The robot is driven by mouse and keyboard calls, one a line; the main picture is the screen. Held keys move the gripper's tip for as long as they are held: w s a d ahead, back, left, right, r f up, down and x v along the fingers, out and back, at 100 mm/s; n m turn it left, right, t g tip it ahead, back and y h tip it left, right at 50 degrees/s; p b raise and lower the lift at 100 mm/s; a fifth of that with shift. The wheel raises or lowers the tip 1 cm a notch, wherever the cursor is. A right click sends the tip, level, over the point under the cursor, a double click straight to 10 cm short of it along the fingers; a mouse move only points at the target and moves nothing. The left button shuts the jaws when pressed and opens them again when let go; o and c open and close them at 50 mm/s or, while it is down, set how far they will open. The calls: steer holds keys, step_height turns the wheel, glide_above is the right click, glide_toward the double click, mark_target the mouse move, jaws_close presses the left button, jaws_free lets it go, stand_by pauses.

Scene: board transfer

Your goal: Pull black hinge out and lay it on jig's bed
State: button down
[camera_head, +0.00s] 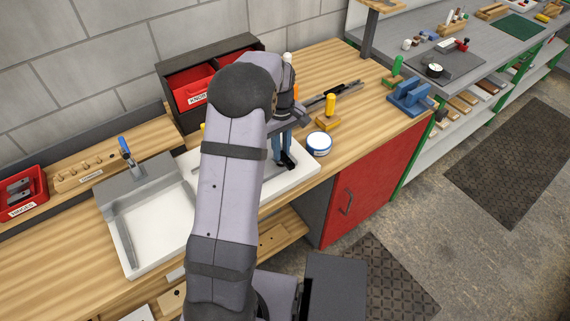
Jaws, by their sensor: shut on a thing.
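My gripper (283,157) points down over the white tray (306,180) right of the arm. Its blue fingers are shut on a small black piece (289,162), which looks like the black hinge, low over the tray. I cannot tell whether the piece touches the tray. A grey fixture with a pale bed (155,225) and a blue-handled lever (124,145) stands left of my arm; it may be the jig. Its bed looks empty where it shows. My arm hides the tray's middle.
A white round tub (319,143) stands close right of the gripper. A yellow-handled tool (330,104) and a blue vise-like block (408,98) are farther right. Red bins (190,88) stand behind the arm. A red bin (20,192) with grey pieces is at far left.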

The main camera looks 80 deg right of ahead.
steer(key=shift+r, duration=0.1)
steer(key=shift+r+p, duration=1.9)
steer(key=shift+r, duration=0.3)
steer(key=w+a+r+n+b, duration=0.1)
steer(key=w+a+n, duration=0.3)
steer(key=w, duration=0.6)
steer(key=n+b, duration=0.2)
steer(key=n, duration=1.2)
glide_above(161, 236)
steer(key=shift+f, duration=4.15)
